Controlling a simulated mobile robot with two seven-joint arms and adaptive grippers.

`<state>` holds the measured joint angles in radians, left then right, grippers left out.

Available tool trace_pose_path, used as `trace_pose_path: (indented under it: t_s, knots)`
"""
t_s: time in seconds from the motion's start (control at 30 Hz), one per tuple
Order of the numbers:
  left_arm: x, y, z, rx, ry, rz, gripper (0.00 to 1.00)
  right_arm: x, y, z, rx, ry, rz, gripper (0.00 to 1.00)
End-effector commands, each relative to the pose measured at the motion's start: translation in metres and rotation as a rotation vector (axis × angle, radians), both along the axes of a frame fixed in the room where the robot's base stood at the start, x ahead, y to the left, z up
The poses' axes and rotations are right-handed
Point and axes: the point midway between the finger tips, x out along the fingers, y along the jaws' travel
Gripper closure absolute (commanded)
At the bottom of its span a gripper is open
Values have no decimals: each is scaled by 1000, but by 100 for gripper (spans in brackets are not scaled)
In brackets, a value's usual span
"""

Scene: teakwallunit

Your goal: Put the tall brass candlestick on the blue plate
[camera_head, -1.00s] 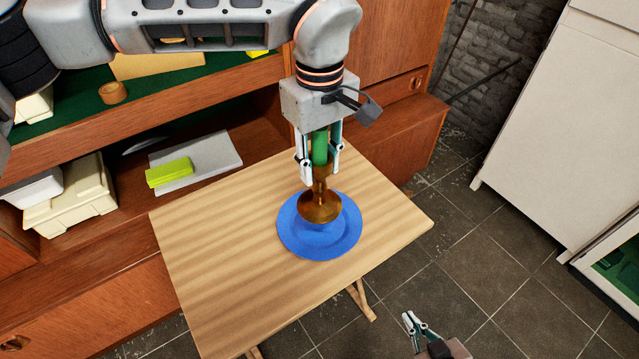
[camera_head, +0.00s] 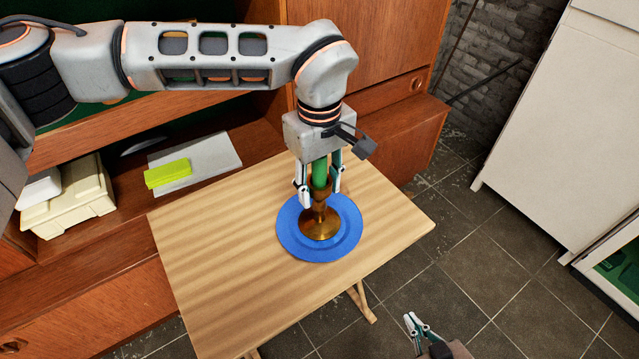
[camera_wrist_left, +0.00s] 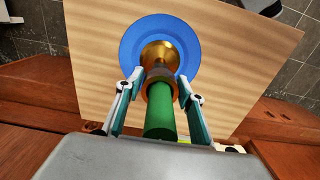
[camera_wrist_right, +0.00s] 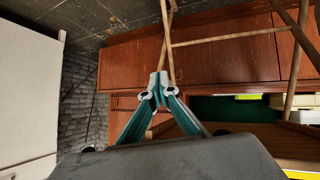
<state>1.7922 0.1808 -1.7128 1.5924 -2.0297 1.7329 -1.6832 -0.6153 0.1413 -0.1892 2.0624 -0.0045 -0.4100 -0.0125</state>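The tall brass candlestick (camera_head: 320,222) with its green candle (camera_head: 320,175) stands upright, its round foot on the middle of the blue plate (camera_head: 347,245). The plate lies on the wooden table. My left gripper (camera_head: 319,200) is above the plate with its fingers on either side of the candlestick. In the left wrist view the candlestick (camera_wrist_left: 160,55) stands between the fingers (camera_wrist_left: 161,78), which look open with small gaps beside it. My right gripper (camera_head: 416,322) is away from the table at the lower right. In the right wrist view its fingertips (camera_wrist_right: 157,80) are together and empty.
The wooden table (camera_head: 215,265) has free room left and right of the plate. A teak wall unit (camera_head: 230,125) stands behind, holding a lime-green block (camera_head: 168,175) on a grey slab and a cream box (camera_head: 75,200). A white cabinet (camera_head: 555,110) stands at the right.

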Motion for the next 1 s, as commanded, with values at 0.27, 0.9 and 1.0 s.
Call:
trace_pose_path:
  t_s: [0.27,0.9,1.0]
  knots:
    - [0,0,0,0,0,0,54,0,0,-1,0,1,0,100]
    - [1,0,94,-1,-6,1,54,3,2,9,10,-8,-2,100]
    - [0,0,108,0,-4,1,54,3,2,11,13,-9,-2,100]
